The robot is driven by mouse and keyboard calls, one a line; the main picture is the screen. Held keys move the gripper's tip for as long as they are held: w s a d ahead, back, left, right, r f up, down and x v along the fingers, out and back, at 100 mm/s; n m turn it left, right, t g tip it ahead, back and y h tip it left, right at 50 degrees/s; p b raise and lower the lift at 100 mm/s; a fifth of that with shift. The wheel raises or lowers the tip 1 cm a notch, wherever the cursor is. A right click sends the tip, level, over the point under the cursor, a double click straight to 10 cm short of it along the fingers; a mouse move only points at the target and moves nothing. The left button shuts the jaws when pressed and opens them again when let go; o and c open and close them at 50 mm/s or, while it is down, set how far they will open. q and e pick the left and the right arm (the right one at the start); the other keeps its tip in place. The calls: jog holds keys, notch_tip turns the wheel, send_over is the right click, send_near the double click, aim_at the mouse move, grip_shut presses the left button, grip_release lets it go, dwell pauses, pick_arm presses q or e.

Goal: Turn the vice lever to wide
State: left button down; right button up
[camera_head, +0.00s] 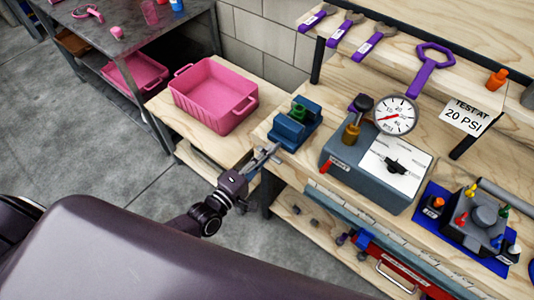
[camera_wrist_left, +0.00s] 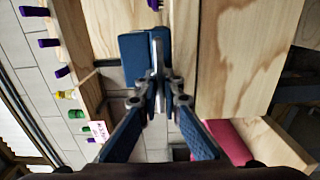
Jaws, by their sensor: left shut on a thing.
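The blue vice (camera_head: 292,132) stands on the wooden bench near its front edge, with a green part (camera_head: 299,111) between its jaws. My left gripper (camera_head: 266,155) is at the front of the vice, shut on its grey lever. In the left wrist view the blue vice (camera_wrist_left: 133,55) is straight ahead, and the metal lever (camera_wrist_left: 158,48) runs up from between the fingertips (camera_wrist_left: 158,88). The fingers hide part of the lever. My right gripper does not show in either view.
A pink bin (camera_head: 214,98) stands on the lower wooden surface left of the vice. A grey test box (camera_head: 367,173) with a pressure gauge (camera_head: 396,115) is to its right. Purple-handled tools (camera_head: 375,42) lie on the shelf behind. Open floor lies at the left.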

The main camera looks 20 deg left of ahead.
pick_arm(q)
jog(key=shift+f, duration=0.1)
dwell(0.4)
jog(key=c, duration=2.1)
grip_release()
jog(key=v, duration=1.2)
